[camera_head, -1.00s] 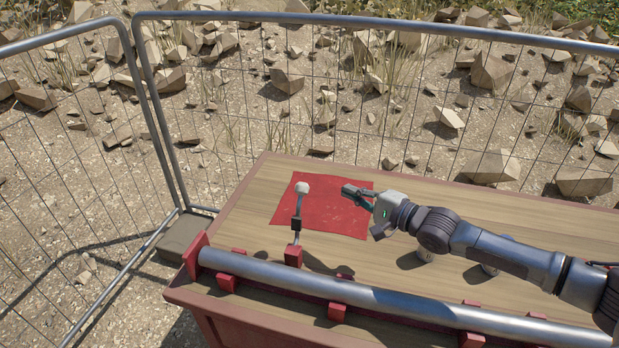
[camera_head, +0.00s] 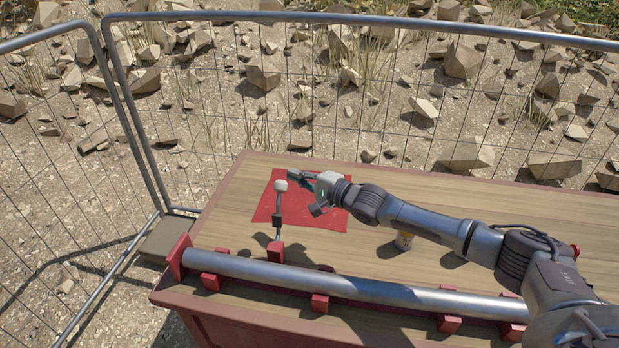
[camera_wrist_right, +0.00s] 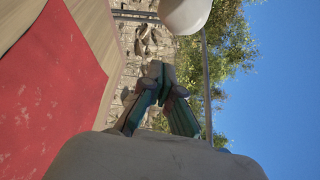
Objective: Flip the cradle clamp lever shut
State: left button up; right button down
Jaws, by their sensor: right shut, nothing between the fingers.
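The clamp lever (camera_head: 278,209) stands upright at the left part of the table, with a white ball knob on top and a dark block midway. Its foot is on a red cradle block (camera_head: 275,252) by the grey pipe (camera_head: 340,284). My right gripper (camera_head: 293,174) is shut and empty, close beside the knob and just behind it in the head view. In the right wrist view the shut fingers (camera_wrist_right: 160,72) point toward the white knob (camera_wrist_right: 186,14) at the top edge. I cannot tell whether they touch. My left gripper is not in view.
A red mat (camera_head: 325,217) lies on the wooden table (camera_head: 480,205) under my gripper.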

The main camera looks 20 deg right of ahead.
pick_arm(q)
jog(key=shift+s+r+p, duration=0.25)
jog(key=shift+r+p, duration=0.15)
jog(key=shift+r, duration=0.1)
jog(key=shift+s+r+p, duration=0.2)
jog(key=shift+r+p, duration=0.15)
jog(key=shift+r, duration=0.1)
pick_arm(e)
jog(key=shift+s+a+r, duration=0.2)
jog(key=shift+s+a, duration=0.35)
jog(key=shift+s, duration=0.15)
jog(key=shift+s+a+r, duration=0.15)
jog(key=shift+s+a, duration=0.35)
jog(key=shift+s, duration=0.2)
jog(key=s+a+r+n+t+y, duration=0.3)
jog(key=s+a+n, duration=0.3)
jog(key=s+n, duration=0.3)
pick_arm(q)
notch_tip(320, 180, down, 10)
jog(key=b, duration=0.9)
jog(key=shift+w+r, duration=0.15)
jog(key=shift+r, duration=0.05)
pick_arm(e)
jog(key=s+a+f+n+g+y, duration=0.3)
jog(key=s+a+f+n+y, duration=0.4)
jog(key=s+n, duration=0.3)
jog(key=shift+s+n, duration=0.35)
jog(key=shift+n, duration=1.65)
jog(key=shift+a, duration=0.15)
